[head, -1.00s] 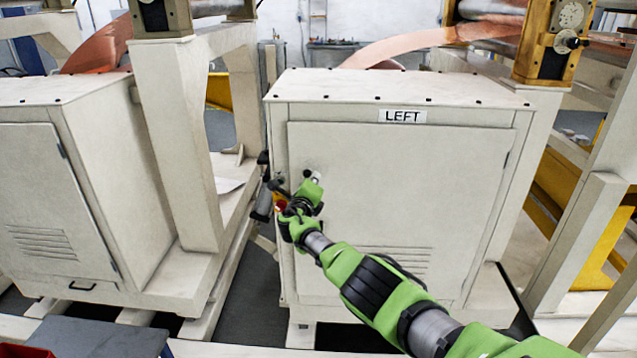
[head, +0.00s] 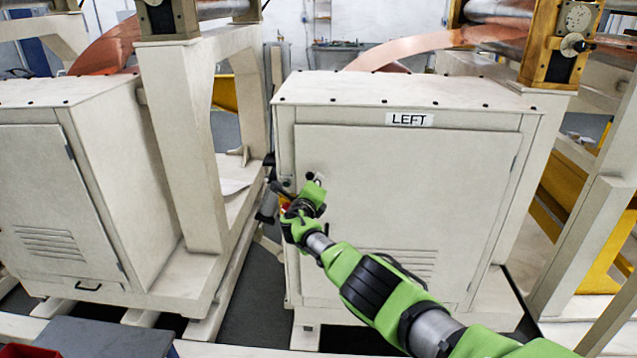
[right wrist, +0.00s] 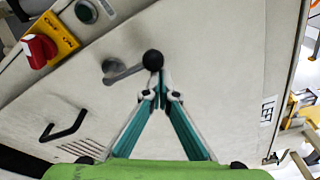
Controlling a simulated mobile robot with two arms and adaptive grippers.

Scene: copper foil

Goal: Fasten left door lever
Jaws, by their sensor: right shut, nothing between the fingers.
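The left door (head: 430,190) is a pale flat panel on a cabinet with a LEFT label (head: 409,119), and it looks closed. Its lever shows in the right wrist view as a short grey bar (right wrist: 124,73) ending in a black ball knob (right wrist: 152,60). My right gripper (right wrist: 161,78) is shut and empty, its teal fingers meeting just below the knob in the picture. I cannot tell whether they touch it. In the head view my right gripper (head: 316,186) is at the door's left side and partly hides the lever. My left gripper is out of view.
A red switch on a yellow plate (right wrist: 63,36) and a black handle (right wrist: 64,126) show in the right wrist view. Another pale cabinet (head: 60,200) and a frame post (head: 180,150) stand to the left. A grey box (head: 105,338) is at lower left.

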